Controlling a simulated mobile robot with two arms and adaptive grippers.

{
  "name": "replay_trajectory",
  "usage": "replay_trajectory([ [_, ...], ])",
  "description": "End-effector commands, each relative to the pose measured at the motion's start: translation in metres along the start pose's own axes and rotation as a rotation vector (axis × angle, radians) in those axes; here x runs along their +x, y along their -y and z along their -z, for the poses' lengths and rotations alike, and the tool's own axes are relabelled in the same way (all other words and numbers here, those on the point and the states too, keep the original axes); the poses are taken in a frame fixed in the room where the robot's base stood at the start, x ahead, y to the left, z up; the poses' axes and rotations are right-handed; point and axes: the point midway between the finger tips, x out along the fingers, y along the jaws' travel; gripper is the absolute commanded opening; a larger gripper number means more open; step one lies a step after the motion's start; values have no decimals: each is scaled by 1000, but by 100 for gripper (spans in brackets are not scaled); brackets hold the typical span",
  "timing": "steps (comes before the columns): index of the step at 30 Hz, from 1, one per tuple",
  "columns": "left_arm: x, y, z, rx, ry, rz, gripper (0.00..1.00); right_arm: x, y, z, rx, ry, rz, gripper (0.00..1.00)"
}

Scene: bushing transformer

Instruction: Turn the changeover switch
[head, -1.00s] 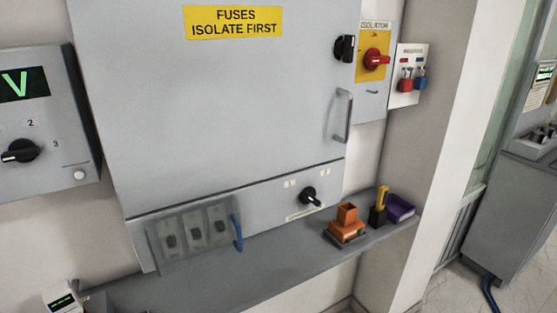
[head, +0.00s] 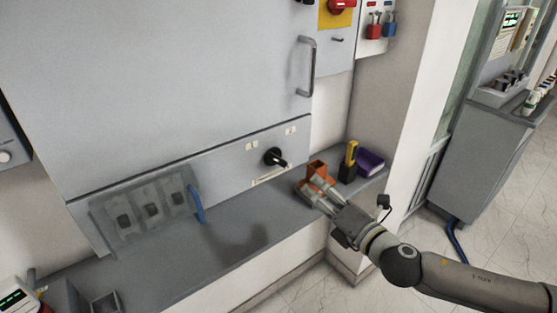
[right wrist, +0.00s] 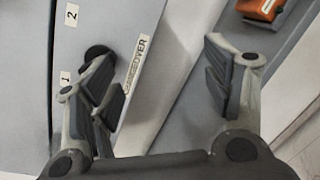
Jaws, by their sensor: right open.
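The changeover switch (head: 274,157) is a black rotary knob on the lower grey panel, with small labels above it and a label strip below. In the right wrist view the black knob (right wrist: 97,52) shows partly behind the left finger, near labels "1" and "2" and the "CHANGEOVER" strip (right wrist: 137,66). My right gripper (head: 312,190) is open and empty, to the lower right of the switch and in front of the shelf. Its two fingers also show spread apart in the right wrist view (right wrist: 165,95). They do not visibly grip the knob. My left gripper is out of view.
An orange box (head: 317,168), a black holder with a yellow item (head: 349,163) and a purple bin (head: 371,162) stand on the shelf (head: 240,223). A door handle (head: 312,65) juts out above. A blue cable handle (head: 195,204) is left of the switch.

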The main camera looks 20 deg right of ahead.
Motion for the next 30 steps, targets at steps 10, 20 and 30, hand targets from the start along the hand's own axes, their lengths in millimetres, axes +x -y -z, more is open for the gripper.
replay_trajectory([
  [10,-1,0,0,0,0,0,21,-34,-79,6,-193,-27,-147,73],
  [20,-24,0,2,0,0,0,21,9,-88,5,-187,-25,-149,73],
  [30,-41,0,3,0,1,-1,21,61,-93,9,-188,-27,-147,73],
])
